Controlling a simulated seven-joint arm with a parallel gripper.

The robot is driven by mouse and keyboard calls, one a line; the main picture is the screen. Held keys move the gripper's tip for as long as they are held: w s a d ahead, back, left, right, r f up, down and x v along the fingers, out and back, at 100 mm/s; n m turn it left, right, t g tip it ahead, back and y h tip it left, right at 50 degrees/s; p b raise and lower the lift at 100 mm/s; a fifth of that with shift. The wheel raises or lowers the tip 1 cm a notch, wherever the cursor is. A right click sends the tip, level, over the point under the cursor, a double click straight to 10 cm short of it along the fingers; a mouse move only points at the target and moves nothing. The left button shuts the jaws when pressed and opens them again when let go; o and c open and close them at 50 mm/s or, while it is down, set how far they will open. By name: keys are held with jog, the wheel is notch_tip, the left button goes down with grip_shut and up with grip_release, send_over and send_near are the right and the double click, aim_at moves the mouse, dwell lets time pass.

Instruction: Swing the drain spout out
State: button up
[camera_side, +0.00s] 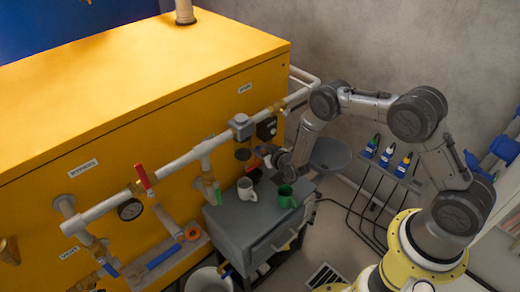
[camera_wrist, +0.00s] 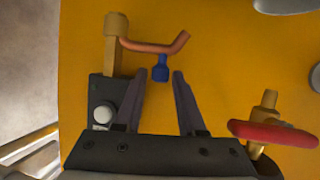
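In the wrist view, a copper-coloured bent spout (camera_wrist: 155,46) runs from a brass fitting (camera_wrist: 115,45) across the yellow wall and turns up at its free end. A blue piece (camera_wrist: 160,69) hangs below the spout's middle. My gripper (camera_wrist: 160,76) is open, its two dark fingers apart and pointing toward the spout. The blue piece shows between the fingertips, and nothing is held. In the side view, my gripper (camera_side: 265,153) is close to the front of the yellow tank (camera_side: 140,130), and the spout cannot be made out clearly there.
A red handwheel (camera_wrist: 272,132) on a brass stem is right of my gripper. Below my arm, a grey cabinet (camera_side: 242,225) holds a white mug (camera_side: 246,189) and a green mug (camera_side: 287,196). A pale pipe (camera_side: 175,165) runs along the tank.

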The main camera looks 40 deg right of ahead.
grip_shut()
dwell(1.3)
